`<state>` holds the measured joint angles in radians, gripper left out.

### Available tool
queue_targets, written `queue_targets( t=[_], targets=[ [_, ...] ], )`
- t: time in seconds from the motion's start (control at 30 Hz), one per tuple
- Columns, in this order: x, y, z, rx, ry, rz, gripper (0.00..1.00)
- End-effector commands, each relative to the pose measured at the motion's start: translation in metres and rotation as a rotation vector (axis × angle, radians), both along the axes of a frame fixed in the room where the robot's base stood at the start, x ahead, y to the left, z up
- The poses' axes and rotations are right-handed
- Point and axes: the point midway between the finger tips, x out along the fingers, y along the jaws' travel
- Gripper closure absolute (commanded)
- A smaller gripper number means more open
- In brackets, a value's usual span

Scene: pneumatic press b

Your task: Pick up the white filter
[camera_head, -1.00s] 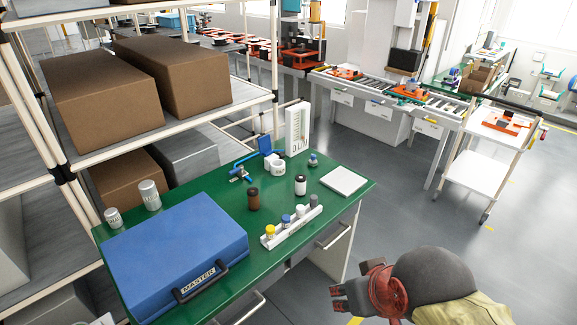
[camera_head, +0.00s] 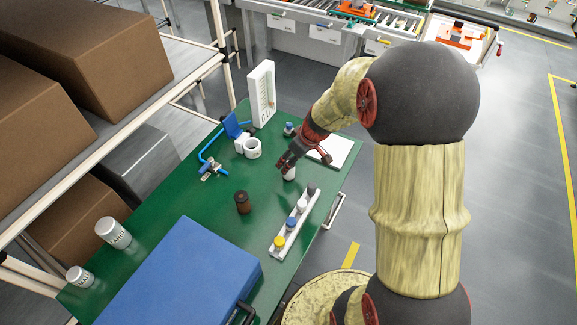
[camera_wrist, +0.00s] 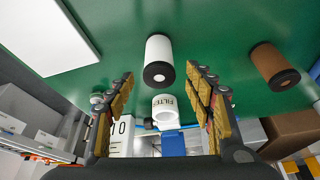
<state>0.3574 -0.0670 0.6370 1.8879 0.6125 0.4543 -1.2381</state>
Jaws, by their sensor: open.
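The white filter, a white cylinder with a black end (camera_head: 289,174), stands upright on the green table, partly hidden by my gripper. In the wrist view the white filter (camera_wrist: 159,54) appears centred between the fingertips, with its black end towards the camera and a gap on either side. My gripper (camera_head: 287,162) is open and empty, close above the filter; in the wrist view its two padded fingers (camera_wrist: 163,78) are spread. I cannot tell whether the fingertips reach down beside it.
A brown cylinder (camera_head: 242,203) stands to the left. A white rack (camera_head: 279,247) with coloured-cap bottles is in front. A white plate (camera_head: 342,148) and blue case (camera_head: 180,285) lie on the table.

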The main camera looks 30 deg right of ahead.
Motion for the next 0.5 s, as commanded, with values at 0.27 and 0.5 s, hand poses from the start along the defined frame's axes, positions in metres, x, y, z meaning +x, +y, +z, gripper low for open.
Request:
queue_targets(
  t=[0.27, 0.5],
  targets=[
    [0.009, 0.002, -0.027, -0.001, 0.002, 0.003, 0.47],
    [0.020, 0.007, -0.048, -0.001, 0.003, 0.004, 0.47]
  ],
)
